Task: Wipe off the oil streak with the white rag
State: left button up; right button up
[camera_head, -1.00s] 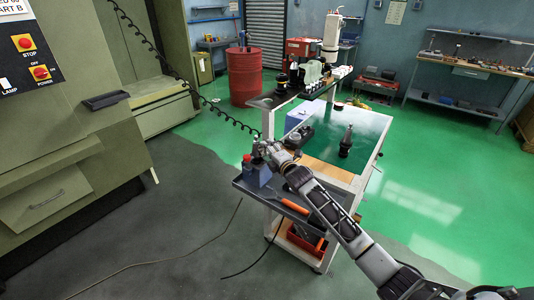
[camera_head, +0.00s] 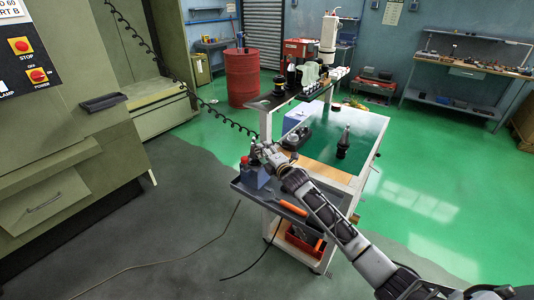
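A pale crumpled thing (camera_head: 310,74) on the cart's dark upper shelf may be the white rag; it is too small to be sure. I cannot make out an oil streak on the cart (camera_head: 318,172) or its teal top (camera_head: 325,134). My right arm reaches in from the lower right. Its gripper (camera_head: 264,153) is over the near left end of the cart, above the grey side tray and close to a blue-grey block (camera_head: 254,175). Its fingers are too small to tell open from shut. My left gripper is not in view.
A dark tool holder (camera_head: 343,143) stands upright on the teal top. An orange-handled tool (camera_head: 288,207) lies on the side tray. A red bin (camera_head: 304,238) sits below. A green machine stands at left, a red drum (camera_head: 242,78) behind. Floor to the right is clear.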

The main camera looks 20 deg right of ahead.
aim_at(260, 156)
jog(key=shift+s+a+p, duration=0.2)
jog(key=shift+s+a, duration=0.3)
jog(key=shift+a, duration=0.2)
jog(key=shift+s+a+p, duration=0.2)
jog(key=shift+s+a, duration=0.25)
jog(key=shift+a, duration=0.25)
jog(key=shift+s+d, duration=0.1)
jog(key=shift+d, duration=0.05)
jog(key=shift+s+d+r+p, duration=0.15)
jog(key=shift+s+d+p, duration=0.25)
jog(key=shift+s+p, duration=0.2)
jog(key=shift+s+d+r+p, duration=0.15)
jog(key=shift+s+d+p, duration=0.3)
jog(key=shift+s, duration=0.2)
jog(key=shift+s+d+r+p, duration=0.1)
jog(key=shift+s+d+p, duration=0.3)
jog(key=shift+s, duration=0.15)
jog(key=shift+s+d+r+p, duration=0.1)
jog(key=shift+s+d+p, duration=0.25)
jog(key=shift+s, duration=0.2)
jog(key=shift+f, duration=0.1)
jog(key=shift+s+d+r+p, duration=0.15)
jog(key=shift+s+d+p, duration=0.3)
jog(key=shift+s, duration=0.2)
jog(key=shift+s+d+r+p, duration=0.1)
jog(key=shift+s+d+p, duration=0.3)
jog(key=shift+s, duration=0.2)
